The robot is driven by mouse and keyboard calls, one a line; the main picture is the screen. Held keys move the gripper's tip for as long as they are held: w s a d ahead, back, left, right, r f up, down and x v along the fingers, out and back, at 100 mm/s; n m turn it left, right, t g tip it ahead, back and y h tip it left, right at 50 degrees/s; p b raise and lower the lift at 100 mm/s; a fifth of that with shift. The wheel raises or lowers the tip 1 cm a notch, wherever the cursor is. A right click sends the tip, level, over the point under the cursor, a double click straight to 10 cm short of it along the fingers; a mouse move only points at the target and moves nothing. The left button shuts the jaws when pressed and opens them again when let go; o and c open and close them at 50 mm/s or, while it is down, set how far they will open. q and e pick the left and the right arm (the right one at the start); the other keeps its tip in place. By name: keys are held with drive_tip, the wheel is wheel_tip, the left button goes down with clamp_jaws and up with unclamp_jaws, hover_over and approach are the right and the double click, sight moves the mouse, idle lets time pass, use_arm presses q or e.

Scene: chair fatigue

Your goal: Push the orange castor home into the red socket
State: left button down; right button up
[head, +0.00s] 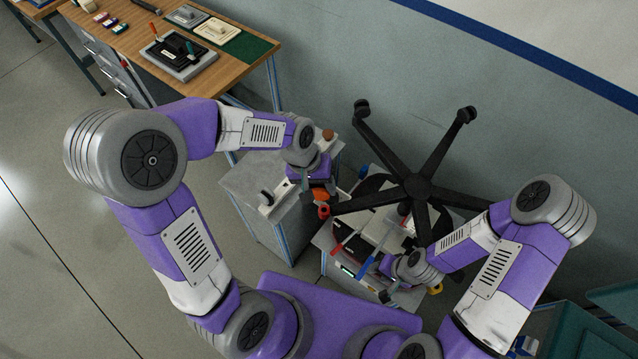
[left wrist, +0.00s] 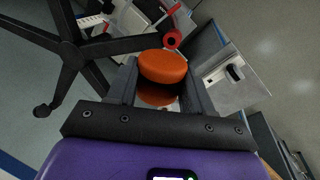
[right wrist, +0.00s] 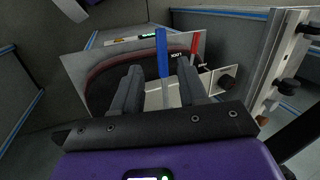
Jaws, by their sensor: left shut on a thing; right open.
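The orange castor (head: 320,195) is held in my left gripper (head: 318,186), which is shut on it. The left wrist view shows the castor (left wrist: 162,66) between the two fingers. The red socket (head: 323,211) is a ring at the end of a leg of the upturned black chair base (head: 418,188). In the left wrist view the socket (left wrist: 172,39) sits just beyond the castor, with a small gap appearing between them. My right gripper (right wrist: 160,72) is open, with a blue-handled tool (right wrist: 161,50) in front of its fingers; no grip on it shows.
Several legs of the chair base spread out, some with black castors (head: 467,114). A grey cabinet (head: 262,195) stands left of the socket. A wooden bench (head: 140,35) is at upper left.

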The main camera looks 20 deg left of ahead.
sight(319, 195)
use_arm(q)
drive_tip(key=shift+f+b, duration=1.8)
drive_tip(key=shift+f, duration=0.6)
drive_tip(key=shift+f+b, duration=1.5)
drive_tip(key=shift+f, duration=0.3)
drive_tip(key=shift+c, duration=1.9)
unclamp_jaws()
drive_tip(key=shift+r, duration=0.15)
drive_tip(key=p+v, duration=0.1)
drive_tip(key=v, duration=0.6)
drive_tip(key=shift+a+r, duration=0.1)
drive_tip(key=shift+r, duration=0.1)
